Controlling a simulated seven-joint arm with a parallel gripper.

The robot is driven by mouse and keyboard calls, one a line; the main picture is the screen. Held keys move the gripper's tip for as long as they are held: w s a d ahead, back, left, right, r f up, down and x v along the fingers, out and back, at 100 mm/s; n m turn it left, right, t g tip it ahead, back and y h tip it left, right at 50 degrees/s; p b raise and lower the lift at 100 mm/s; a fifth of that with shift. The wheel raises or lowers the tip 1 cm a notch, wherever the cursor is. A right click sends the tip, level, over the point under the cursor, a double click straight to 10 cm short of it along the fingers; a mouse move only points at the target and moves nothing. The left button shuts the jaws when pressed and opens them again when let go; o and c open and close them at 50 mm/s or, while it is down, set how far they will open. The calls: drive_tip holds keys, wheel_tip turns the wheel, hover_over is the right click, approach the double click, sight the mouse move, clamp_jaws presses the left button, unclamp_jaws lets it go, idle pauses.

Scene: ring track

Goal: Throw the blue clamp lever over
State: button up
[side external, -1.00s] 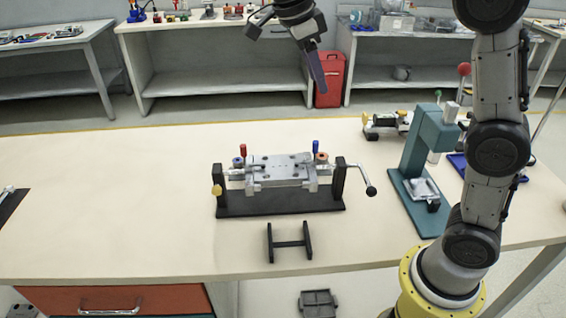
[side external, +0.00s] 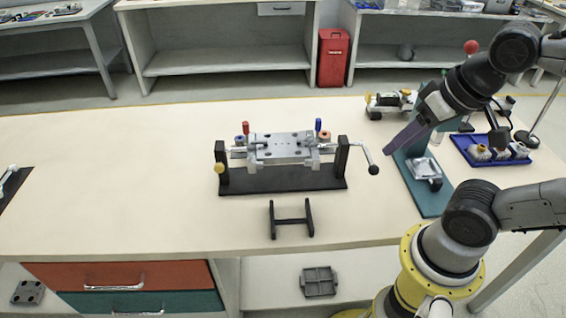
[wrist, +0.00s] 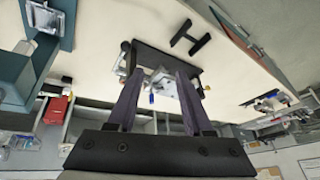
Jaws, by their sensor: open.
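The blue clamp lever (side external: 318,125) stands upright at the right rear of the grey clamped plate (side external: 280,149) on the black-based fixture (side external: 282,182). A red lever (side external: 245,128) stands upright at the left rear. My gripper (side external: 388,151) is to the right of the fixture, above the teal press, apart from the lever and tilted down to the left. In the wrist view my gripper (wrist: 161,76) has its two dark fingers spread, with nothing held. The blue lever (wrist: 151,98) shows between them, farther off.
A crank handle (side external: 373,168) sticks out right of the fixture. The teal press (side external: 428,203) stands below my gripper. A blue tray (side external: 468,150) with small parts lies at right. A black H-shaped stand (side external: 291,220) is in front. The table's left side is mostly clear.

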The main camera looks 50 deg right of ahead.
drive_tip(key=shift+w+a+f+n+t, duration=0.15)
drive_tip(key=shift+w+n, duration=0.1)
drive_tip(key=shift+n, duration=0.7)
drive_tip(key=shift+w+r+n+t, duration=0.15)
drive_tip(key=shift+w+n, duration=0.1)
drive_tip(key=shift+n, duration=0.7)
idle(0.9)
